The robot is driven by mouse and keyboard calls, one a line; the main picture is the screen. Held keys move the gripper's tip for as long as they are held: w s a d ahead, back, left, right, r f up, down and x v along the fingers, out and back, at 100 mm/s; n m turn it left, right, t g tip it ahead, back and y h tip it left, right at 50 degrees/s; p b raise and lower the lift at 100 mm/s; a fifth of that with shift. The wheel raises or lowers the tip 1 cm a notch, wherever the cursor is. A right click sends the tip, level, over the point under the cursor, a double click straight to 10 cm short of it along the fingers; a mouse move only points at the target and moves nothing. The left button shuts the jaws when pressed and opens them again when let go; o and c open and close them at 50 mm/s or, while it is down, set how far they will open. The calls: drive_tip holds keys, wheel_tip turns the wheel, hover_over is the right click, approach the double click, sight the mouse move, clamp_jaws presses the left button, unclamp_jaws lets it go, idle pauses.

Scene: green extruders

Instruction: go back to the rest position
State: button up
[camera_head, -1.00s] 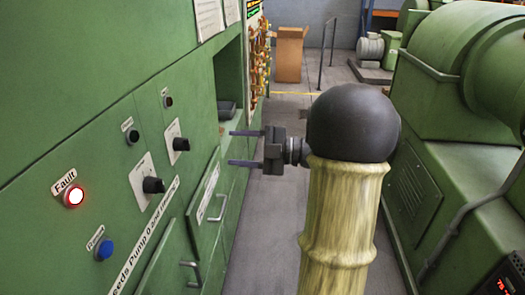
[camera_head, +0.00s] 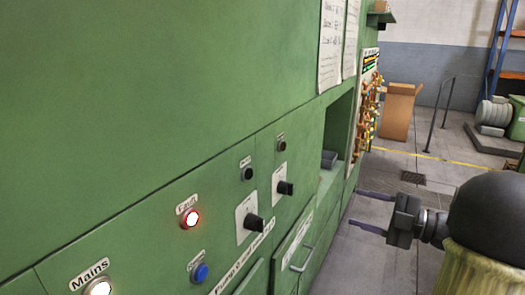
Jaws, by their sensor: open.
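My gripper (camera_head: 372,212) is at the right of the head view, its two dark fingers apart and pointing left toward the green cabinet (camera_head: 130,120). Nothing is between the fingers. From this view I cannot tell the exact gap between the fingertips and the cabinet front. My arm, with a dark rounded joint and a yellowish sleeve, fills the lower right corner.
The cabinet carries a lit red Fault lamp (camera_head: 191,218), a lit Mains lamp (camera_head: 98,287), a blue button (camera_head: 200,272) and black rotary knobs (camera_head: 254,223). A drawer handle (camera_head: 302,260) sticks out below. A brown box (camera_head: 398,110) and a rail (camera_head: 440,115) stand behind on open floor.

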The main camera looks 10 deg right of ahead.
drive_tip(key=w+a+f+m+t+h, duration=0.2)
drive_tip(key=w+m+t+h, duration=0.2)
drive_tip(key=w+m+h, duration=0.4)
wheel_tip(320, 180, down, 6)
drive_tip(key=a+m+g+h, duration=0.1)
drive_tip(key=a+m+h, duration=0.1)
drive_tip(key=m+h, duration=0.45)
drive_tip(key=s+a+f+m+g, duration=0.45)
drive_tip(key=s+f+g, duration=0.2)
drive_tip(key=s, duration=0.35)
drive_tip(key=s+a+f+m+g, duration=0.45)
drive_tip(key=s+a+f, duration=0.2)
drive_tip(key=s, duration=0.35)
drive_tip(key=w+r+p+v, duration=0.1)
drive_tip(key=w+p+v, duration=0.2)
drive_tip(key=p+v, duration=1.1)
drive_tip(key=shift+w+d+r+n+p, duration=0.15)
drive_tip(key=shift+w+d+n+p, duration=0.3)
drive_tip(key=shift+w+p, duration=0.2)
drive_tip(key=shift+d, duration=0.1)
